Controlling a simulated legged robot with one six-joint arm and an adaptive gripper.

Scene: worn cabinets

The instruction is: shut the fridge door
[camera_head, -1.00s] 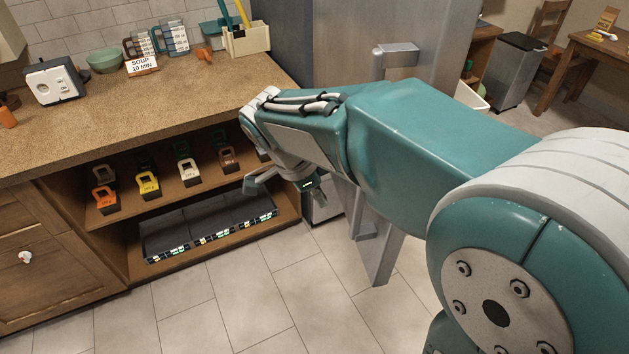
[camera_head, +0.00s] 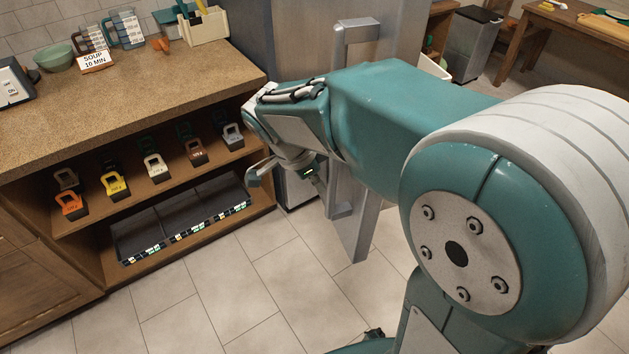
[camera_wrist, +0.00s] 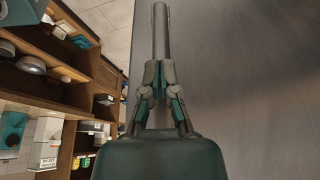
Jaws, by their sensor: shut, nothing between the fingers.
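The fridge is a tall grey unit just right of the counter in the head view. Its grey door (camera_head: 358,225) stands out from the body as a narrow slab, so it looks open. A metal handle (camera_head: 357,32) shows near its upper part. My arm crosses in front and hides the middle of the door. In the wrist view my gripper (camera_wrist: 160,75) is shut and empty beside a broad grey panel (camera_wrist: 240,80). A grey bar (camera_wrist: 161,32) lies straight beyond the fingertips. I cannot tell whether they touch it.
A counter (camera_head: 130,100) with open shelves of tagged containers (camera_head: 155,167) stands left of the fridge. A bin (camera_head: 472,45) and a wooden table (camera_head: 545,30) stand at the back right. The tiled floor (camera_head: 230,290) in front is clear.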

